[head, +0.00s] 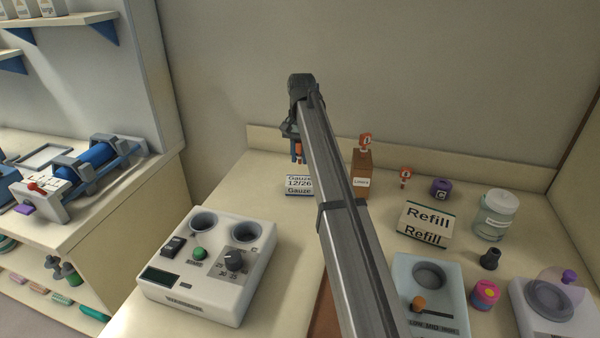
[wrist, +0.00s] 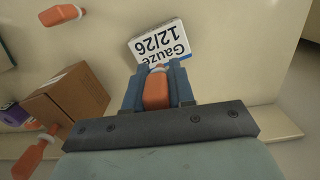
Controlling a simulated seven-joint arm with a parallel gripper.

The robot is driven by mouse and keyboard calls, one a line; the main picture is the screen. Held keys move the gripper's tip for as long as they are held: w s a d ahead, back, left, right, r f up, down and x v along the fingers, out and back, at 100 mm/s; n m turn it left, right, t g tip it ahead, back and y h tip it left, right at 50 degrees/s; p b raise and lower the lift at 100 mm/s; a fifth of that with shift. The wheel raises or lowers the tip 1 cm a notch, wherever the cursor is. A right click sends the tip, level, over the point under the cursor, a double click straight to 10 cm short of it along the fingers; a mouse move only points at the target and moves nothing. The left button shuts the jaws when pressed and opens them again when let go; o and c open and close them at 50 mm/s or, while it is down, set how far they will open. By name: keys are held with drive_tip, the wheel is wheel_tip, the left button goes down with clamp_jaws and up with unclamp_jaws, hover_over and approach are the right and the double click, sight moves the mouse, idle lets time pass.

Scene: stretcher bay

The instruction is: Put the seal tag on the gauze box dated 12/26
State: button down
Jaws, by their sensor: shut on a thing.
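My gripper (head: 297,152) is shut on an orange seal tag (wrist: 156,92), whose body shows between the two blue-grey fingers in the wrist view. In the head view the tag (head: 299,148) is a small orange piece at the fingers. The white gauze box (head: 300,186), marked "Gauze 12/26", stands near the back of the counter just below my gripper. In the wrist view the gauze box (wrist: 162,45) lies just beyond the fingertips, and the tag's end overlaps its edge. I cannot tell whether they touch. My fingers hide part of the box.
A brown box (head: 361,178) with an orange tag (head: 366,142) stands right of the gauze box. A white device (head: 190,285) stands at front left.

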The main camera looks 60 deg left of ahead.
sight(300, 162)
drive_tip(key=shift+f, duration=2.95)
drive_tip(key=shift+f, duration=0.1)
drive_tip(key=c, duration=1)
unclamp_jaws()
drive_tip(key=shift+o, duration=0.2)
drive_tip(key=r, duration=1.2)
drive_tip(key=shift+w+a+r, duration=0.1)
drive_tip(key=shift+w+a, duration=0.2)
drive_tip(key=shift+a, duration=0.05)
